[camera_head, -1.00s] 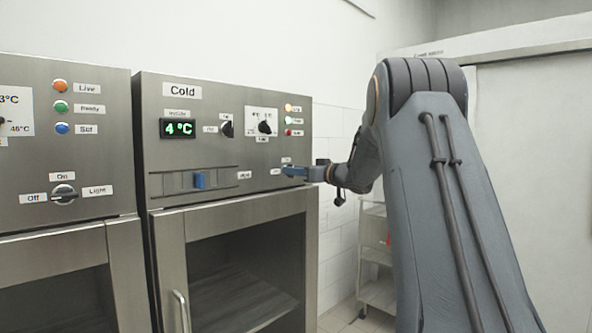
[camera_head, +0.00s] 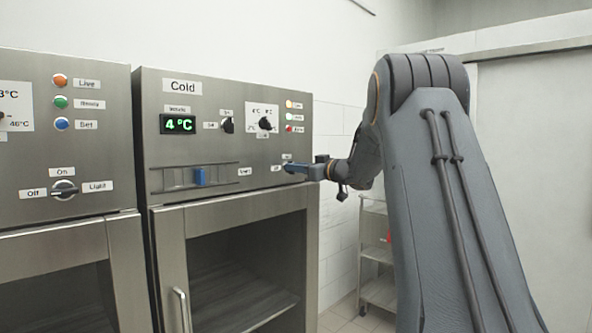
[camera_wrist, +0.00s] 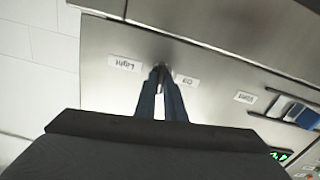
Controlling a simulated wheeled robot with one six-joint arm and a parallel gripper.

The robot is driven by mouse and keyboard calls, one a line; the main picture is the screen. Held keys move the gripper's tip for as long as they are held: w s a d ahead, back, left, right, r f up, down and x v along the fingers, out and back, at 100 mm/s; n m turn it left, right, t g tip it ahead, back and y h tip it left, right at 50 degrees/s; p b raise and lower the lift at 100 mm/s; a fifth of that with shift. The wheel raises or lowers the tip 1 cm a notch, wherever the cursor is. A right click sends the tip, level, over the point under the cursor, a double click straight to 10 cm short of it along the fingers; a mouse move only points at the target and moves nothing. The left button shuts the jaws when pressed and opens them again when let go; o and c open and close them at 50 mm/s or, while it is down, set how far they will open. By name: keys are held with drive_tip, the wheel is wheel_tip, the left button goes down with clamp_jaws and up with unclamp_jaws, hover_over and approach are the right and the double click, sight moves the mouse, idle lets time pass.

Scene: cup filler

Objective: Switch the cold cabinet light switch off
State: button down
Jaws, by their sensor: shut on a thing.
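The cold cabinet (camera_head: 225,105) has a steel front panel with a "Cold" label and a display that reads 4 °C. My gripper (camera_head: 289,167) is at the lower right of this panel, with its blue fingers against the front. In the wrist view my gripper (camera_wrist: 161,80) is shut on the dark knob of the light switch (camera_wrist: 160,68). The knob lies between a "Light" label (camera_wrist: 125,64) and an "Off" label (camera_wrist: 186,81). The fingers hide most of the knob, so its exact angle is hard to tell.
A blue slider (camera_head: 199,177) and two black knobs are on the same panel, left of my gripper. The left cabinet has its own light switch (camera_head: 65,189). A glass door (camera_head: 240,265) is below the panel.

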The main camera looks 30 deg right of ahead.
drive_tip(key=shift+a+f+n+b, duration=0.1)
drive_tip(key=shift+n+b, duration=2.8)
drive_tip(key=shift+n, duration=1.15)
drive_tip(key=shift+a+f+n+b, duration=0.1)
drive_tip(key=shift+n+b, duration=2.8)
drive_tip(key=shift+n, duration=1.15)
drive_tip(key=c, duration=1.8)
unclamp_jaws()
drive_tip(key=shift+c, duration=0.2)
drive_tip(key=shift+s, duration=0.1)
drive_tip(key=b+v, duration=0.1)
drive_tip(key=v, duration=0.6)
drive_tip(key=shift+s+d+b, duration=0.15)
drive_tip(key=shift+s+b, duration=0.15)
